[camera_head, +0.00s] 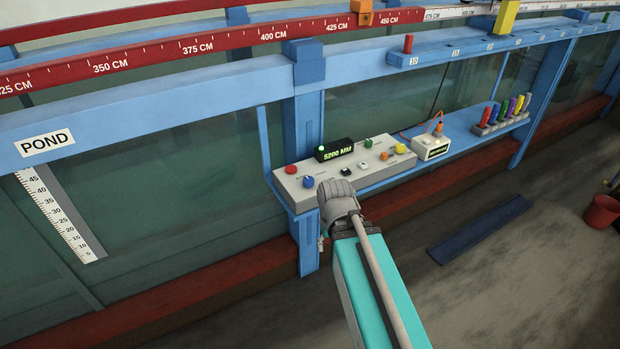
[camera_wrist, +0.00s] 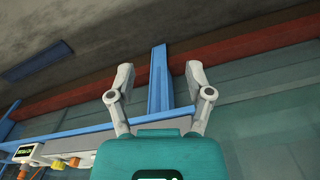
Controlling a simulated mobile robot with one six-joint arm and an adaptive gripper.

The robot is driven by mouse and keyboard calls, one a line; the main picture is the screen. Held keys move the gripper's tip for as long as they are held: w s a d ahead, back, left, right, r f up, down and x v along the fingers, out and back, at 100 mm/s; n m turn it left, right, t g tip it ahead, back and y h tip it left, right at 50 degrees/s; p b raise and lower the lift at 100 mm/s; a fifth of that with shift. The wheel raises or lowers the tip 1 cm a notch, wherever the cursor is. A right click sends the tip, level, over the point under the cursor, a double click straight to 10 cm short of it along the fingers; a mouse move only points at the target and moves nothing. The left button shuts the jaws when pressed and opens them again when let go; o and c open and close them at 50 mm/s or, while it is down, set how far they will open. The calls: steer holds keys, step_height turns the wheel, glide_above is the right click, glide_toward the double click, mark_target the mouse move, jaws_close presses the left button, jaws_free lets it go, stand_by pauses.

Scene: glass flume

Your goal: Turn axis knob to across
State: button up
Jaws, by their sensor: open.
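A grey control panel (camera_head: 345,173) sits on the blue ledge, with a red button (camera_head: 291,169), a blue knob (camera_head: 308,182), an orange knob (camera_head: 384,155), a yellow knob (camera_head: 400,149) and a green knob (camera_head: 368,142). Its labels are too small to read, so I cannot tell which is the axis knob or how it is set. My arm's end is in front of the panel in the head view and hides part of it. In the wrist view my gripper (camera_wrist: 160,82) is open, its two fingers wide apart with nothing between them.
A display reading 5200 MM (camera_head: 334,150) stands behind the panel. To the right are a white box with a display (camera_head: 431,148) and a rack with several coloured handles (camera_head: 503,119). A blue post (camera_head: 306,125) rises behind the panel. A red bucket (camera_head: 602,211) stands on the floor.

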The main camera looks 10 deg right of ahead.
steer(key=shift+o, duration=0.7)
steer(key=shift+w+r, duration=0.2)
steer(key=shift+w, duration=0.1)
step_height(320, 180, up, 13)
steer(key=p, duration=1.3)
glide_above(308, 179)
steer(key=shift+w+d+n, duration=0.1)
steer(key=shift+n, duration=0.2)
steer(key=shift+f, duration=0.15)
step_height(308, 179, down, 14)
steer(key=b, duration=1.3)
steer(key=shift+r, duration=0.25)
steer(key=c, duration=1.1)
steer(key=shift+c, duration=0.2)
